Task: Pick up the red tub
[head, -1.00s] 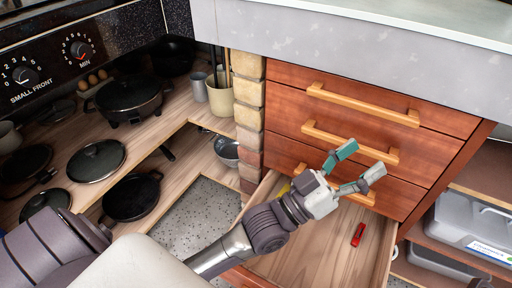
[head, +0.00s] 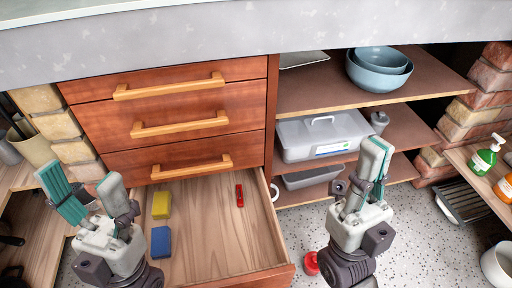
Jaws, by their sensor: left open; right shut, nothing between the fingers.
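A red object (head: 311,263), perhaps the red tub, is on the speckled floor, right of the open drawer and just left of my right gripper. It is small in view and I cannot make out its full shape. My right gripper (head: 372,165) is shut and empty, raised in front of the shelves with its fingers pointing up. My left gripper (head: 84,190) is open and empty, near the left side of the open drawer (head: 210,245). A narrow red item (head: 239,195) lies in that drawer and does not look like a tub.
The drawer also holds a yellow sponge (head: 161,205) and a blue sponge (head: 161,242). Shelves at right carry a lidded grey box (head: 322,137) and blue bowls (head: 379,69). A green bottle (head: 485,155) stands far right.

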